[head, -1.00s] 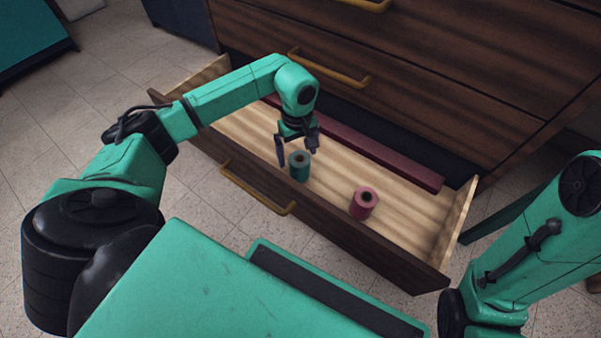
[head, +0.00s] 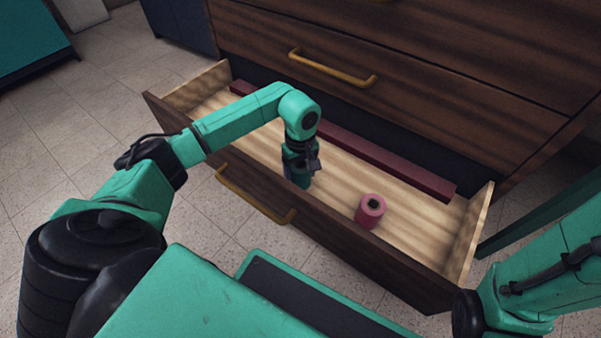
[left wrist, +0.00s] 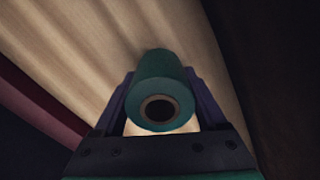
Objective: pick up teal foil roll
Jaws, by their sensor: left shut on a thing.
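The teal foil roll (left wrist: 161,75) is a short cylinder with a dark hollow core, seen end-on in the left wrist view. My left gripper (left wrist: 160,100) is shut on it, with one finger on each side of the roll. In the head view my left gripper (head: 300,178) points down into the open drawer (head: 420,232) near its front wall. The roll is mostly hidden behind the gripper there, with a little teal showing low between the fingers. My right gripper is out of view; only part of my right arm shows at the lower right.
A pink roll (head: 370,211) stands in the drawer to the right of my left gripper. A long dark red bar (head: 385,155) lies along the drawer's back. The drawer's front wall has a brass handle (head: 255,195). The drawer floor at the right is clear.

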